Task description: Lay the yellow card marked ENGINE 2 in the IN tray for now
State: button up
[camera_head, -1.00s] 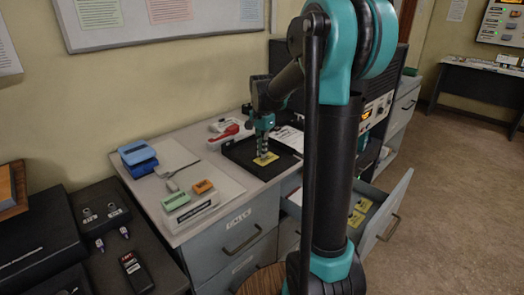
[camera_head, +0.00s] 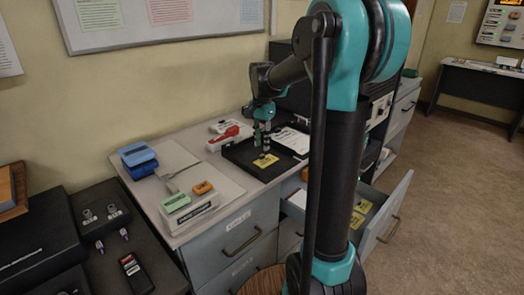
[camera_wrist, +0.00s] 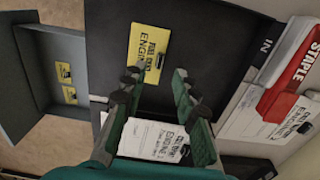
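A yellow card (camera_head: 266,160) lies flat in the black IN tray (camera_head: 240,158) on the desk. In the wrist view the card (camera_wrist: 149,50) reads FUEL and ENGINE; its number is not clear. The tray (camera_wrist: 205,40) carries the word IN at its edge. My gripper (camera_head: 262,146) is above the tray, close over the card. In the wrist view my gripper's two fingers (camera_wrist: 158,85) stand apart with nothing between their tips, and the card lies just beyond them.
An open drawer (camera_head: 378,222) at the right holds more yellow cards (camera_head: 358,212). A red stapler (camera_head: 226,133) is left of the tray; a printed white sheet (camera_wrist: 152,138) shows beyond it. Blue, green and orange items occupy the desk's left part.

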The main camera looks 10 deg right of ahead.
notch_tip(320, 180, up, 8)
jog(key=shift+f, duration=0.25)
jog(key=shift+c, duration=0.4)
dwell(1.0)
